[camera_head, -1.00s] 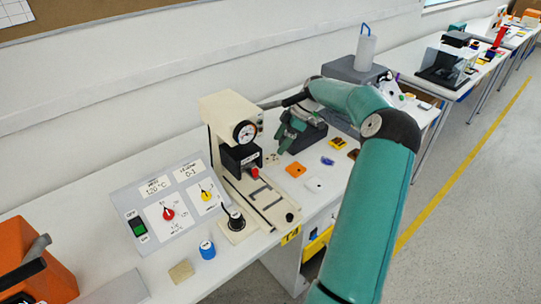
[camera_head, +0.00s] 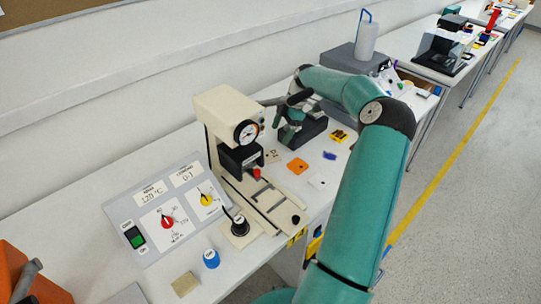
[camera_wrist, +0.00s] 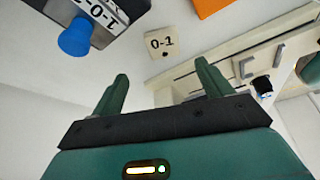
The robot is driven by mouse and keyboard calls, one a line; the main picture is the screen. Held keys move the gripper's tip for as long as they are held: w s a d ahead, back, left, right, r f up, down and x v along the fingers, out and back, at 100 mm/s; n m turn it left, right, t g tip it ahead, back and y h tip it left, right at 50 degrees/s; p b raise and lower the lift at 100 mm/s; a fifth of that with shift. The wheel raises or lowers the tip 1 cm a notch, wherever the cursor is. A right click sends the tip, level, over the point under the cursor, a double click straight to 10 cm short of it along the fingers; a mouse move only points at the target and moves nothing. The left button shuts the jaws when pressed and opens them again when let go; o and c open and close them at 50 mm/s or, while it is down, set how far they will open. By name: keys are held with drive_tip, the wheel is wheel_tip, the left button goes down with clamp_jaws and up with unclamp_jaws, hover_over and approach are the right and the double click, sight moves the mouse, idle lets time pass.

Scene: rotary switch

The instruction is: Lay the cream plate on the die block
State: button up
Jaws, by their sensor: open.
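A small cream plate marked "0-1" (camera_wrist: 161,43) lies on the bench in the wrist view, beyond my fingertips. In the head view, it appears as a small cream plate (camera_head: 271,156) beside the press. A dark block (camera_head: 309,132) sits behind and partly under my gripper. The wrist view shows a dark block with a white label and blue knob (camera_wrist: 108,18) at upper left. I cannot tell for sure which part is the die block. My gripper (camera_wrist: 162,80) is open and empty, its two green fingers apart, short of the plate. It also shows in the head view (camera_head: 287,130).
The cream press (camera_head: 228,115) with its slide rail (camera_head: 265,203) stands left of my gripper. An orange plate (camera_head: 298,166) and a white plate (camera_head: 318,182) lie right of it. A control panel (camera_head: 165,210) and blue knob (camera_head: 211,258) are nearer. A grey box (camera_head: 350,62) stands behind.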

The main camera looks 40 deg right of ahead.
sight(272, 154)
drive_tip(key=x, duration=0.9)
drive_tip(key=shift+s, duration=0.35)
drive_tip(key=c, duration=1.1)
drive_tip(key=shift+c, duration=0.2)
